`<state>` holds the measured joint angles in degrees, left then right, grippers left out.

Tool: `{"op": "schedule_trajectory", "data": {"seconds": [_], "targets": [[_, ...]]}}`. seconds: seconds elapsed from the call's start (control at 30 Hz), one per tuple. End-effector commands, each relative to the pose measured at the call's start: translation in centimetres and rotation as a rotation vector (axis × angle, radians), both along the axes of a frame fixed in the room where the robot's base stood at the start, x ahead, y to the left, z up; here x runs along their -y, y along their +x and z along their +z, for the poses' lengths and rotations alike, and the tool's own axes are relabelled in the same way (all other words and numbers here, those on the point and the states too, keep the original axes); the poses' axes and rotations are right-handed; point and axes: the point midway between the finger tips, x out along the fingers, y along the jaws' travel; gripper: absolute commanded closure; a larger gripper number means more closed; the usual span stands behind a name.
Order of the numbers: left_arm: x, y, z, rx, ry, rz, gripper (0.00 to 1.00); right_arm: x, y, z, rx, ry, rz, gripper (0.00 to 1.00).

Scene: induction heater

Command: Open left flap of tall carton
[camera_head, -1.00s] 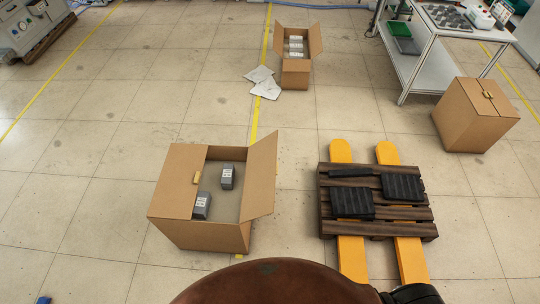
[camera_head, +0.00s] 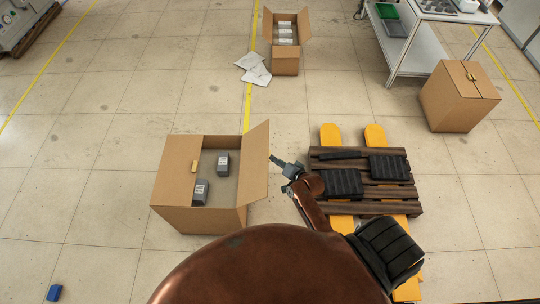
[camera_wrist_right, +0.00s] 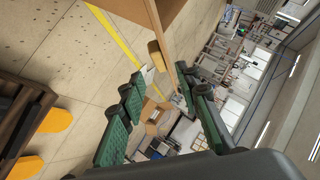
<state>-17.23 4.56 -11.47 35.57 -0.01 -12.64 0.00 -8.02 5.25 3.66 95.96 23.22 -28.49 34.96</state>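A brown carton (camera_head: 197,220) stands on the floor left of centre in the head view. My left gripper is not in view.
Two grey boxes (camera_head: 223,163) sit inside the carton. A pallet (camera_head: 407,196) with black pads on yellow forks is close to its right. A closed carton (camera_head: 456,105) with a yellow tab, an open carton (camera_head: 285,64) and a white table (camera_head: 430,63) stand farther back.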

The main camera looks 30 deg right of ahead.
Motion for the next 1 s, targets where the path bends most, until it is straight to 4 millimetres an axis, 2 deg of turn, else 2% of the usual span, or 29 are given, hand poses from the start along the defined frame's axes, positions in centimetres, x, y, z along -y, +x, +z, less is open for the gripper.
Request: {"op": "schedule_trajectory", "data": {"seconds": [0.2,0.4,0.77,1.0], "targets": [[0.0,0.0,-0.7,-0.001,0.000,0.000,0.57,-0.2,3.1,-2.0,-0.001,-0.001,0.000,0.70],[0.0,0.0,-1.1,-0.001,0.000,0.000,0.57,-0.2,4.9,-3.1,-0.002,-0.003,-0.001,0.70],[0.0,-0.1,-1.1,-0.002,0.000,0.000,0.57,-0.2,5.3,-3.2,-0.001,-0.003,-0.002,0.70],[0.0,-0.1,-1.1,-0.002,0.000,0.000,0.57,-0.1,5.3,-3.2,-0.002,-0.004,-0.002,0.86]]}}
